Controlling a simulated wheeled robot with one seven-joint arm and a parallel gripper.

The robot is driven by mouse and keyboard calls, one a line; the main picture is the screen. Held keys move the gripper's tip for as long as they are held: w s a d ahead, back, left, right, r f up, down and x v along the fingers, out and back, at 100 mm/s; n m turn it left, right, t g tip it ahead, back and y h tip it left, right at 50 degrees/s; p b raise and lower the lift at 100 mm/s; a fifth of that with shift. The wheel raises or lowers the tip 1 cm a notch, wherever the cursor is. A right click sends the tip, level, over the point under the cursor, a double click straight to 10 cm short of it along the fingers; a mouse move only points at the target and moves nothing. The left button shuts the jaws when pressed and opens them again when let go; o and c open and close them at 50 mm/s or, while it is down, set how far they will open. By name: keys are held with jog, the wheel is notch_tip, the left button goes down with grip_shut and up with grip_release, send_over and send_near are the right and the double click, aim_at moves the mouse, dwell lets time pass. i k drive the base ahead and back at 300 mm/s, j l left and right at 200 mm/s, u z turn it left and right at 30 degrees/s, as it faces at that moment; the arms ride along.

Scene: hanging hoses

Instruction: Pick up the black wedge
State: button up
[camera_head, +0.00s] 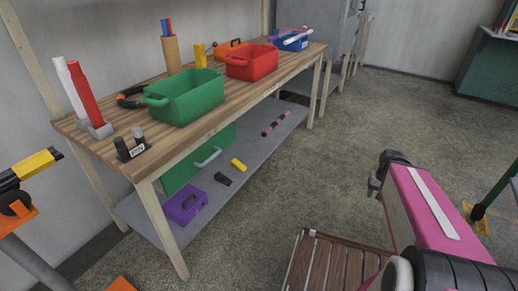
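A small black wedge-like block (222,179) lies on the grey lower shelf of the workbench, between a yellow block (238,165) and a purple box (185,205). It is small in the view, so its exact shape is hard to make out. My pink arm is at the lower right, over the floor and well apart from the shelf. A dark end part, which seems to be my gripper (376,185), shows at the arm's far end. Its fingers are too small and turned away to read, and nothing is visibly held.
A front table leg (161,228) stands near the shelf. A pink-black rod (277,124) lies farther along.

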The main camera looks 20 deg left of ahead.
aim_at(219, 177)
jog(key=i+l+u, duration=0.1)
jog(key=i, duration=0.35)
jog(key=i+l+u, duration=0.1)
jog(key=i, duration=0.3)
jog(key=i+l+u, duration=0.1)
jog(key=i+u, duration=0.15)
jog(key=u, duration=0.2)
jog(key=i+l+u, duration=0.2)
jog(key=u, duration=0.2)
jog(key=i+l+u, duration=0.2)
jog(key=u, duration=0.25)
jog(key=i+l+u, duration=0.1)
jog(key=l+u, duration=0.3)
jog(key=i+l+u, duration=0.2)
jog(key=l+u, duration=0.2)
jog(key=i+l+u, duration=0.1)
jog(key=l+u, duration=0.3)
